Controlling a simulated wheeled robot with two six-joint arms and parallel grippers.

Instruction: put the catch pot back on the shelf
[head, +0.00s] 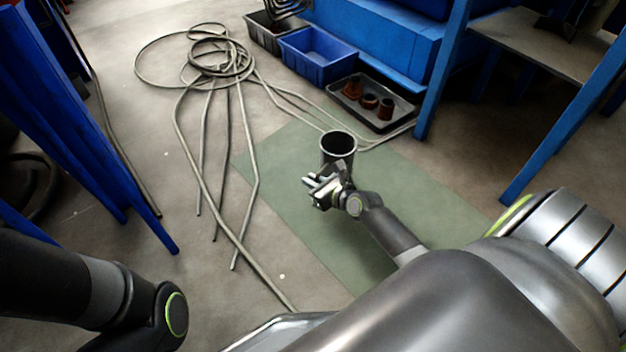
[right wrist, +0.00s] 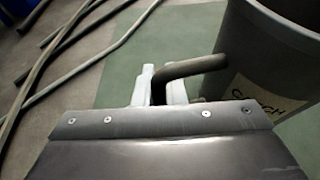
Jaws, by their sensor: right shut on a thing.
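The catch pot (head: 338,146) is a dark grey open cylinder, held roughly upright above the green floor patch in the head view. In the right wrist view the catch pot (right wrist: 262,62) fills the upper right, with a white label partly reading "CATCH" and a bent handle. My right gripper (head: 324,186) is shut on that handle; its pale fingers (right wrist: 158,86) show around it in the wrist view. The pot looks empty, though its bottom is dark. My left arm comes in at the lower left of the head view, and its gripper is out of the picture.
Hoses (head: 215,60) lie coiled and trailing across the floor left of the pot. A blue bin (head: 316,68) and a black tray (head: 351,103) with rusty parts stand behind it. A blue-legged bench (head: 520,40) stands at right. The green floor patch (head: 285,190) is mostly clear.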

